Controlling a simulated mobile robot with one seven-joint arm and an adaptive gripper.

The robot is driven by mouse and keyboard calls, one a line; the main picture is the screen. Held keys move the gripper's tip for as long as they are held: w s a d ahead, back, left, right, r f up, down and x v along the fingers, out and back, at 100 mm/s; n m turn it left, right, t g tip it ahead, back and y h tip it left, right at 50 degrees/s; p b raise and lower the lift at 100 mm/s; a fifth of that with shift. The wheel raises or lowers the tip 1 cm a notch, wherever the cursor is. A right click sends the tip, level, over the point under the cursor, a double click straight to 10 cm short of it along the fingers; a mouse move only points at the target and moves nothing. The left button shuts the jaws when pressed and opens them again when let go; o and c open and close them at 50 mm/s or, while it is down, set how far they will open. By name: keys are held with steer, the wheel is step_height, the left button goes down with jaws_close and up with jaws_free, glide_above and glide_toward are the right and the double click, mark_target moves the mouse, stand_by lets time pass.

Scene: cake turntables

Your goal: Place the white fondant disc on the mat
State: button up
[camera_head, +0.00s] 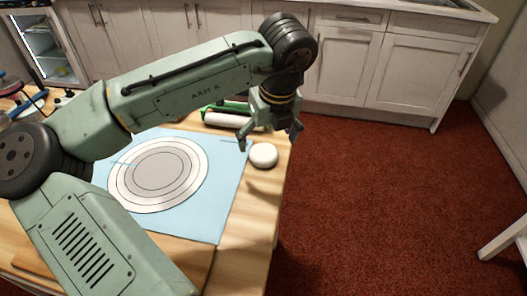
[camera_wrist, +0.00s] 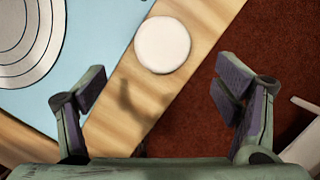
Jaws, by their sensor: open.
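The white fondant disc (camera_head: 263,155) is small, round and thick. It lies on the wooden table just off the right edge of the blue mat, and shows in the wrist view (camera_wrist: 162,45) above the gap between my fingers. The blue mat (camera_head: 213,222) has concentric grey and white rings (camera_head: 158,176) on it; my arm hides its left part in the head view. In the wrist view a corner of the mat (camera_wrist: 93,62) shows at upper left. My gripper (camera_head: 270,135) is open and empty, above and slightly beyond the disc, its fingers (camera_wrist: 160,98) spread wide.
The wooden table's right edge (camera_head: 281,175) is close to the disc, with red carpet (camera_head: 390,200) beyond. White cabinets (camera_head: 345,65) stand behind. Cluttered items sit at far left.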

mark_target(263, 155)
steer(key=x, duration=0.4)
steer(key=p+x, duration=0.1)
steer(key=x, duration=0.1)
steer(key=shift+w+f, duration=0.1)
steer(key=shift+w, duration=0.3)
steer(key=shift+c, duration=0.3)
steer(key=c, duration=1.4)
